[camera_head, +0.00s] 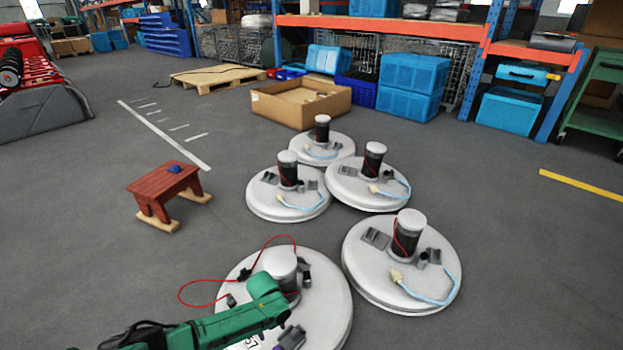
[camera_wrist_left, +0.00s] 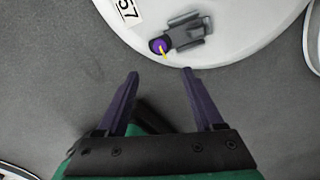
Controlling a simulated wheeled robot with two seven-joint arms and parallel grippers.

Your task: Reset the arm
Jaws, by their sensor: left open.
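My left gripper (camera_wrist_left: 160,74) shows in the left wrist view with two dark purple fingers spread apart. Nothing is between them, only grey floor. Just beyond the fingertips is the rim of a white round scrubber tank (camera_wrist_left: 240,40). A grey fitting with a purple round end (camera_wrist_left: 180,38) and a label reading 57 (camera_wrist_left: 127,10) sit on it. In the head view, my green left arm comes in from the lower left and crosses the nearest tank (camera_head: 330,290), hiding part of it; the fingers cannot be made out there. My right gripper is not in view.
Several more white tanks (camera_head: 365,270) with dark motors stand behind the nearest one. A red cable (camera_head: 205,305) loops left of it. A small red-brown stool (camera_head: 165,185) stands at left. A cardboard box (camera_head: 300,105) and shelving lie behind. Floor at right is clear.

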